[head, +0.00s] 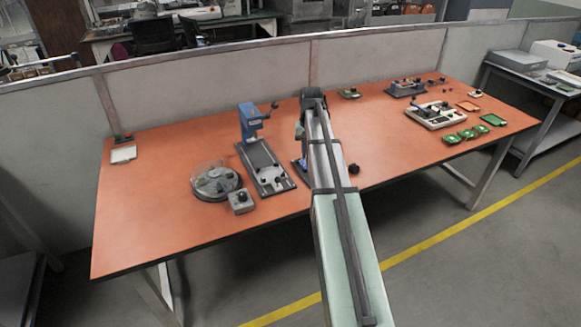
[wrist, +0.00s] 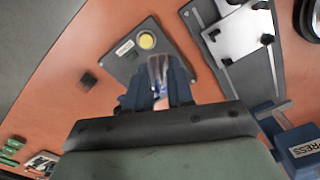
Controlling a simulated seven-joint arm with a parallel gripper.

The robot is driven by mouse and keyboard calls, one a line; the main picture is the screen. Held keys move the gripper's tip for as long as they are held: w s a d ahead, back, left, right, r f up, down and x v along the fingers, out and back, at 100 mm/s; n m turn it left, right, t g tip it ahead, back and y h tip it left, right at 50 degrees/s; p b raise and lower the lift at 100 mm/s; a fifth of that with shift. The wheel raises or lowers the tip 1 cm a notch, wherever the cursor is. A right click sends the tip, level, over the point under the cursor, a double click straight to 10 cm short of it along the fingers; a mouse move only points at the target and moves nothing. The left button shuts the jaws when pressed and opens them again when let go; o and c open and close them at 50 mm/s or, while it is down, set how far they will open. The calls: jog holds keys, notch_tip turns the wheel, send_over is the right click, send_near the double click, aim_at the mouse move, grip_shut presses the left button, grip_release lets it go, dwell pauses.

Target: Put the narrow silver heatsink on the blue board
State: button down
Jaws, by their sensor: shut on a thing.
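My gripper (wrist: 156,88) shows in the wrist view, its dark blue-grey fingers shut on a narrow silvery piece that looks like the silver heatsink (wrist: 157,70). The piece stands out between the fingertips, over or near a dark grey plate with a yellow button. I cannot tell whether it touches anything. In the head view my arm hides the gripper and the held piece. I cannot make out a blue board for certain in either view.
A small black finned block (wrist: 87,82) lies on the orange table. A blue press (head: 252,122), a round clear-covered feeder (head: 216,183) and a grey control box (head: 241,201) stand left of my arm. Green boards (head: 467,134) and a fixture (head: 436,115) lie right. The table's front left is clear.

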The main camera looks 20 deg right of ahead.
jog(key=w+d+r+m, duration=0.1)
jog(key=w+d+m, duration=0.2)
jog(key=w+m, duration=0.4)
jog(key=m, duration=0.5)
jog(key=shift+d+m, duration=0.4)
jog(key=shift+f, duration=0.1)
jog(key=shift+f, duration=3.35)
jog(key=shift+f, duration=0.8)
jog(key=c, duration=0.9)
grip_release()
jog(key=c, duration=0.4)
